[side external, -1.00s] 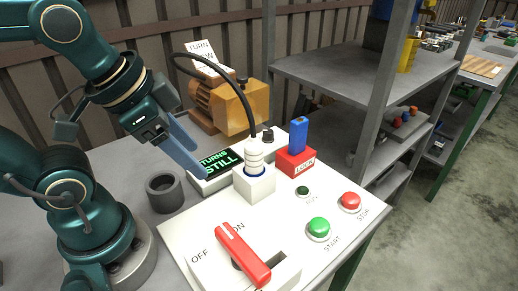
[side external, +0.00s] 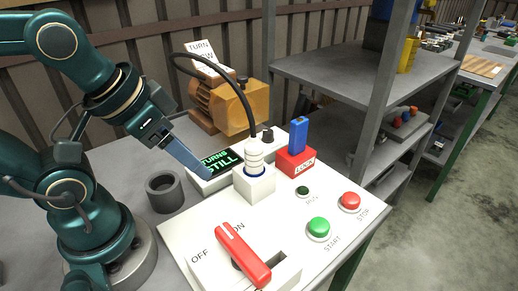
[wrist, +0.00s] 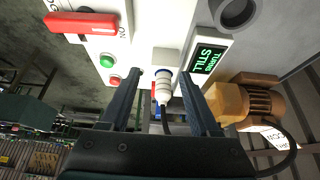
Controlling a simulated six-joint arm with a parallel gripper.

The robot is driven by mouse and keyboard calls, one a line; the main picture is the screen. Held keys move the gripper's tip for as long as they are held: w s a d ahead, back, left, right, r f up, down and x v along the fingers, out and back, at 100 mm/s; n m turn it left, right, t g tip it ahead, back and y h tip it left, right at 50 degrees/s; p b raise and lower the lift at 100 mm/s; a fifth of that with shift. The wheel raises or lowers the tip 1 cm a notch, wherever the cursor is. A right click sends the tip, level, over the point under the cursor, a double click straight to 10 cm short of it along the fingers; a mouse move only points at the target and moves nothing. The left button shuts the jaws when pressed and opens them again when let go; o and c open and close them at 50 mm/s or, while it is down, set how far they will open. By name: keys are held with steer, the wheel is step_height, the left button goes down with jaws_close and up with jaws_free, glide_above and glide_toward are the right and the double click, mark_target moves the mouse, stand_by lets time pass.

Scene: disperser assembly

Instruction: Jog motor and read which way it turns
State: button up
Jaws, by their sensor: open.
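The orange motor (side external: 225,105) stands at the back of the bench, with a card (side external: 208,55) reading "TURN" and a second line partly hidden by the cable. The display (side external: 222,162) reads "TURNS STILL" in green. A white plug (side external: 254,155) is seated in the white socket block, its black cable arching up. A small dark green button (side external: 302,191) sits above the green START button (side external: 318,228); its label is hard to read. My gripper (side external: 205,172) is open and empty above the panel, near the display; in the wrist view its fingers (wrist: 160,88) straddle the plug's outline.
A red switch handle (side external: 243,255) has its upper end beside "ON". The red STOP button (side external: 350,201) is at the panel's right. A red lock block (side external: 295,161) holds a blue piece. A dark grey cup (side external: 164,191) stands left of the panel. Grey shelving (side external: 345,85) rises behind.

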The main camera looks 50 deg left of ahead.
jaws_close()
stand_by(1.8)
